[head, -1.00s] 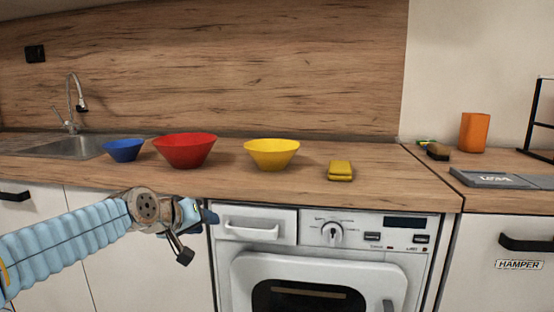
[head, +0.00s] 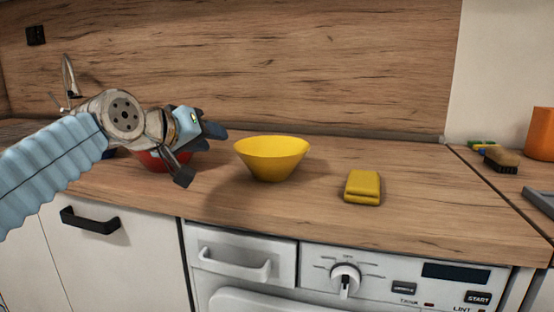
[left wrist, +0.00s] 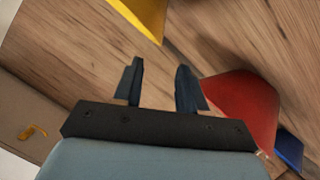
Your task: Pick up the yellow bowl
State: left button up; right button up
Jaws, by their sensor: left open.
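The yellow bowl (head: 272,160) stands upright on the wooden counter, near the middle of the head view. Part of it also shows at the top of the left wrist view (left wrist: 144,14). My left gripper (head: 203,153) is open and empty, to the left of the yellow bowl and apart from it. In the left wrist view its two fingers (left wrist: 158,85) are spread with bare counter between them, pointing toward the bowl side. My right gripper is not in view.
A red bowl (head: 152,163) is mostly hidden behind my left arm; it also shows right of the fingers in the left wrist view (left wrist: 243,112). A blue bowl (left wrist: 289,148) is beyond it. A folded yellow cloth or sponge (head: 362,187) lies right of the yellow bowl.

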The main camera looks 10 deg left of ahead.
pick_arm(q)
send_near(247, 143)
jog(key=shift+w+a+f+p, duration=0.1)
jog(key=shift+w+f+p, duration=0.15)
jog(key=shift+w, duration=0.25)
jog(key=shift+w+a+f+p, duration=0.1)
jog(key=shift+w+f+p, duration=0.15)
jog(key=shift+w, duration=0.3)
jog(key=x, duration=0.3)
jog(key=p+x, duration=0.1)
jog(key=x, duration=0.1)
jog(key=shift+w+d, duration=0.2)
jog(key=shift+d, duration=0.25)
grip_shut()
